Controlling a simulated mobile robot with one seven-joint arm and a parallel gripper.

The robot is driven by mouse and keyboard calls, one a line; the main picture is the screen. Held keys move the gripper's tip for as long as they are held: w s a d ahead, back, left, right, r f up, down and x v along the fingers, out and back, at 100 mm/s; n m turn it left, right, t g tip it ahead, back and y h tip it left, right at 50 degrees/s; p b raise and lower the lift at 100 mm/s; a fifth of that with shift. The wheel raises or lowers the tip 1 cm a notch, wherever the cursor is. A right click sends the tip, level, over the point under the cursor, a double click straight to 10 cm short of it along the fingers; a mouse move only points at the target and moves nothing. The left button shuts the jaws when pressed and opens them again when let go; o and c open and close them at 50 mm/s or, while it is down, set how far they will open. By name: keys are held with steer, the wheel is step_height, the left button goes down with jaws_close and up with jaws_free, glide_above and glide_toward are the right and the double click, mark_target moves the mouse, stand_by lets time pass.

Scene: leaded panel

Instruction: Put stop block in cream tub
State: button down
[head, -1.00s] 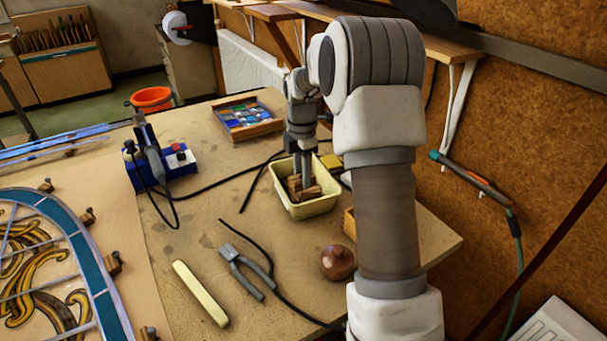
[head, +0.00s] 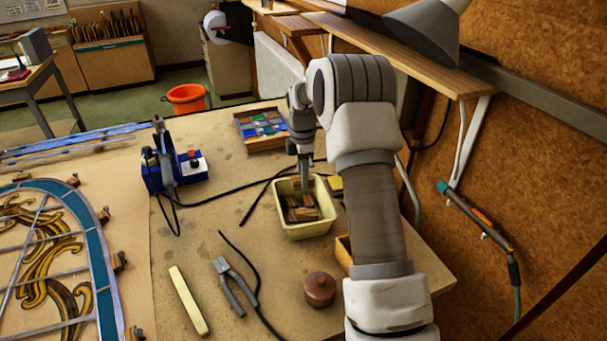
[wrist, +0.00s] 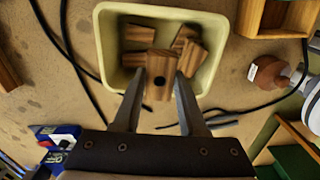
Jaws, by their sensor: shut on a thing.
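The cream tub (head: 308,230) stands on the bench and holds several brown wooden stop blocks (head: 303,212). In the wrist view the tub (wrist: 226,20) is below my gripper (wrist: 161,78). My gripper is shut on a wooden stop block (wrist: 160,64) with a dark round hole, held between the fingertips. Other blocks (wrist: 139,34) lie on the tub floor behind it. In the head view my gripper (head: 304,180) points down at the far part of the tub's opening; the held block is small and hard to tell apart there.
A tray of coloured glass (head: 262,130) lies behind the tub. A blue soldering station (head: 180,172), pliers (head: 233,285), a pale strip (head: 188,300) and a brown round pot (head: 320,289) are around it. Black cables run beside the tub. The leaded panel (head: 95,260) is at left.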

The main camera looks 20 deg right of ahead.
steer(key=shift+f+b, duration=2.75)
steer(key=shift+f, duration=1.65)
steer(key=shift+c, duration=1.9)
jaws_free()
steer(key=shift+r, duration=0.1)
step_height(320, 180, up, 10)
steer(key=p, duration=0.6)
